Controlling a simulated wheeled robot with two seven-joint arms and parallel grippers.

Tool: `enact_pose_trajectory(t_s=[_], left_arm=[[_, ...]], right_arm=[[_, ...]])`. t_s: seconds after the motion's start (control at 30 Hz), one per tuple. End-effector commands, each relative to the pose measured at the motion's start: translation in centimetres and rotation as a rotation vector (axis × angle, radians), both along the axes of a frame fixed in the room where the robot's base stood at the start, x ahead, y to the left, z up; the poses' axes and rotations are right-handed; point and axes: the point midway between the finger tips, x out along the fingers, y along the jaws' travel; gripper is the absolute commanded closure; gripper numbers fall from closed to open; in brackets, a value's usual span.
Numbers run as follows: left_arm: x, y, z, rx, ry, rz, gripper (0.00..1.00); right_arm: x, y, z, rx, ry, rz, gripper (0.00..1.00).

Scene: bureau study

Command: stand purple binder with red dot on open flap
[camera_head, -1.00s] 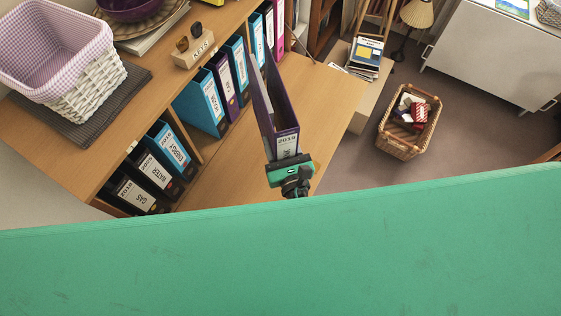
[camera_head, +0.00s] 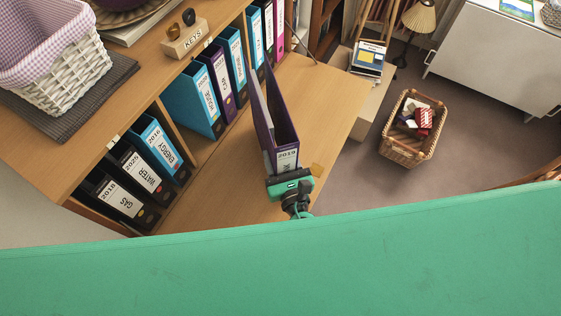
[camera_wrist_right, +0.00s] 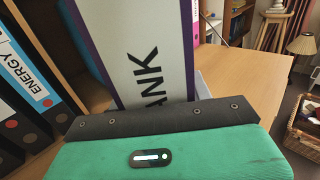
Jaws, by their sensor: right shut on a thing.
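A purple binder (camera_head: 290,141) with a white spine label reading 2019 is in my right gripper (camera_head: 288,176), over the open wooden flap (camera_head: 325,95). It is roughly upright, its open top facing up and away. I cannot tell whether its base touches the flap. In the right wrist view its label (camera_wrist_right: 150,60) reads "ANK" and fills the top middle. The gripper is shut on the lower spine, and its dark jaw (camera_wrist_right: 165,120) hides the spine's bottom. No red dot shows on this binder. My left gripper is not in view.
Blue, purple and pink binders stand in the bureau (camera_head: 222,85) left of the flap. Black and blue binders (camera_head: 125,190) stand lower left. A KEYS block (camera_head: 186,42) and white basket (camera_head: 55,60) are on top. A wicker basket (camera_head: 408,140) is on the floor. The flap's right part is clear.

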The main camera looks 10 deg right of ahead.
Motion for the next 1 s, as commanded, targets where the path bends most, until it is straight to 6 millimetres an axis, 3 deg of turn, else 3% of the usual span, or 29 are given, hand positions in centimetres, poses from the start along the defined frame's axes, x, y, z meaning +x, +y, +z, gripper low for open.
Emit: enact_pose_trajectory(t_s=[0.1,0.53,0.57,0.63,0.67,1.0], left_arm=[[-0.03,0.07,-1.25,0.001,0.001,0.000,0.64],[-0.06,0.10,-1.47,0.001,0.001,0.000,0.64],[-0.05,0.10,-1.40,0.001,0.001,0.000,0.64],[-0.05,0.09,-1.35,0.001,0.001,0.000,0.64],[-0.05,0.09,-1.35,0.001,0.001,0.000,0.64],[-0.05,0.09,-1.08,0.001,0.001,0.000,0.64]], right_arm=[[0.07,0.00,-1.04,0.002,-0.004,-0.001,1.00],[0.08,0.00,-1.30,0.002,-0.005,-0.001,1.00],[0.00,0.00,-1.45,0.000,0.000,0.000,0.46],[0.00,0.00,-1.40,0.000,0.000,0.000,0.32],[0.00,0.00,-1.40,0.000,0.000,0.000,0.28],[0.00,0.00,-1.10,0.001,0.000,0.000,0.28]])
